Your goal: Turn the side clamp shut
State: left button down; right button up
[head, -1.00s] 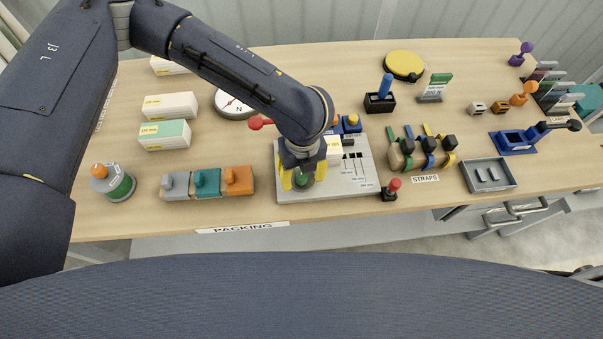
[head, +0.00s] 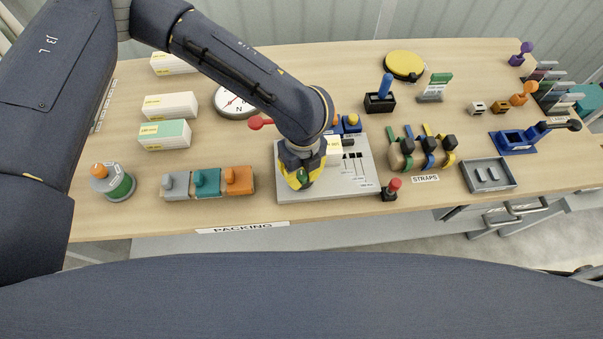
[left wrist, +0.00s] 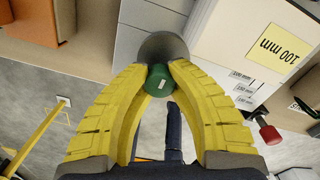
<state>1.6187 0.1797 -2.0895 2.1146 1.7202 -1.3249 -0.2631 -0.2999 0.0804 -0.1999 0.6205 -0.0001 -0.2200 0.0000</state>
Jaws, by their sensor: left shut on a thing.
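The side clamp's green knob (left wrist: 160,82) sits in front of a round grey disc (left wrist: 163,46) in the left wrist view. My left gripper (head: 298,183) is at the front left corner of the grey fixture plate (head: 355,185) in the head view. Its yellow fingers (left wrist: 160,78) are shut on the green knob, one on each side, in the left wrist view. The gripper hides most of the knob in the head view. My right gripper is in neither view.
Orange (head: 240,180), teal and grey blocks stand left of the plate. A small red-topped post (head: 393,188) stands at its right front. A red-ended lever (head: 261,122) is behind it. Straps (head: 428,150) and a grey tray (head: 489,187) lie farther right.

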aim_at(302, 174)
pick_arm(q)
jog(key=shift+n, duration=0.3)
jog(key=c, duration=1.1)
grip_release()
jog(key=shift+o, duration=0.2)
jog(key=shift+r, duration=0.1)
notch_tip(302, 174, up, 12)
jog(key=shift+w+d, duration=0.1)
jog(key=shift+w, duration=0.05)
